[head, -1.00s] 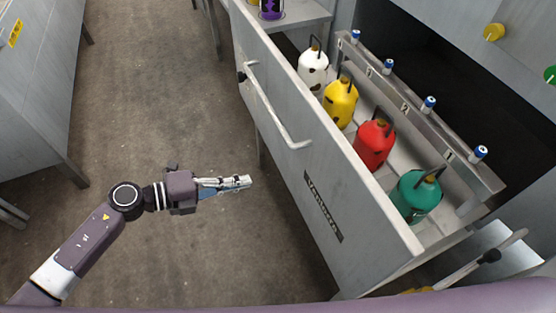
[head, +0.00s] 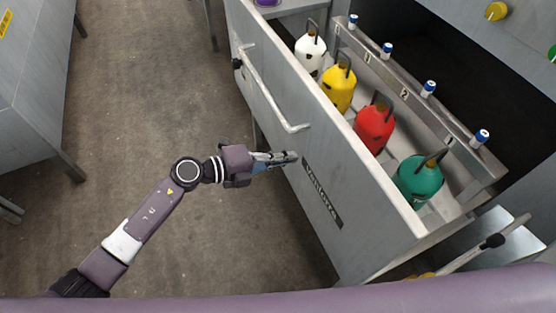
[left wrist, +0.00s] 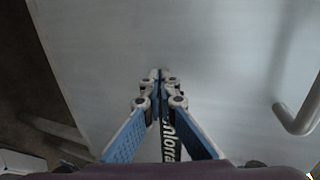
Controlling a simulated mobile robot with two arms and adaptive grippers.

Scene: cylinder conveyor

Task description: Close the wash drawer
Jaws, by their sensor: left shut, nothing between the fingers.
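The wash drawer (head: 318,165) is a grey metal drawer that stands pulled out in the head view, with a bar handle (head: 268,95) and a dark label on its front. White (head: 310,57), yellow (head: 339,92), red (head: 374,130) and green (head: 418,180) bottles stand inside it. My left gripper (head: 292,158) is shut and empty, its fingertips close to the drawer front near the label; I cannot tell if they touch. In the left wrist view the shut fingers (left wrist: 159,75) point at the drawer front (left wrist: 215,60), with the handle (left wrist: 297,118) at the right. My right gripper is not in view.
A rail with several blue-and-white capped pieces (head: 428,88) runs along the back of the drawer. A grey cabinet (head: 35,90) stands at the left. Open floor (head: 150,110) lies between it and the drawer.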

